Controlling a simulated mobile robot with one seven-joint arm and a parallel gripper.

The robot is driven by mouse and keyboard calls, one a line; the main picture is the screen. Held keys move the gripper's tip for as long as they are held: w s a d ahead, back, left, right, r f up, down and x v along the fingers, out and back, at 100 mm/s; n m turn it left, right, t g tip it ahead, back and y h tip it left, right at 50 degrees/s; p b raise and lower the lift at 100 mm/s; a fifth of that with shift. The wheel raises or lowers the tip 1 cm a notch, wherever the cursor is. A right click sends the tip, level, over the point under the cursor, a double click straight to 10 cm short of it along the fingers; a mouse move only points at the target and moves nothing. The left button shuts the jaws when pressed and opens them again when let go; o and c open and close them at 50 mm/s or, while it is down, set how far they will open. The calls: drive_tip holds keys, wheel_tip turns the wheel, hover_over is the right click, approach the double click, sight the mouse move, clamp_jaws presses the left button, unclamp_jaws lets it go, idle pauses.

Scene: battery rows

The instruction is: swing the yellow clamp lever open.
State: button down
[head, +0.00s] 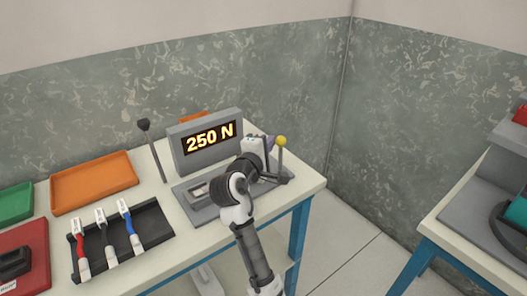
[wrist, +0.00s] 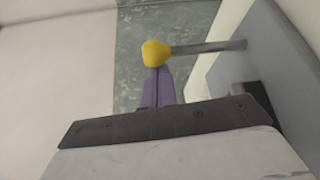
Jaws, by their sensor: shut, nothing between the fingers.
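The clamp lever has a yellow ball knob (head: 281,140) on a grey rod and stands upright at the right end of the grey fixture (head: 187,198) on the table. In the wrist view the yellow knob (wrist: 155,53) is just beyond my fingertips, with its rod running off to the right. My gripper (head: 269,141) is beside the knob, on its left in the head view. Its purple fingers (wrist: 158,85) are shut with nothing between them. Their tips are close to the knob; I cannot tell whether they touch it. My arm hides part of the fixture.
A grey display reading 250 N (head: 209,138) stands behind the fixture. A black rack (head: 150,236) with several coloured tools, an orange tray (head: 95,182) and a dark upright post (head: 152,150) are to the left. A second table (head: 440,226) stands across a floor gap at right.

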drive_tip(key=s+m+b, duration=0.1)
drive_tip(key=s+d+m+t+b, duration=0.1)
drive_tip(key=b, duration=0.1)
drive_tip(key=shift+d+f, duration=0.25)
drive_tip(key=shift+f, duration=0.05)
drive_tip(key=s+m+b, duration=0.1)
drive_tip(key=s+d+m+t+h+b, duration=0.1)
drive_tip(key=m+b, duration=0.1)
drive_tip(key=s+d+m+t+h+b, duration=0.1)
drive_tip(key=b, duration=0.1)
drive_tip(key=shift+f+m, duration=0.25)
drive_tip(key=shift+m, duration=0.15)
drive_tip(key=shift+d, duration=0.1)
drive_tip(key=shift+s, duration=0.1)
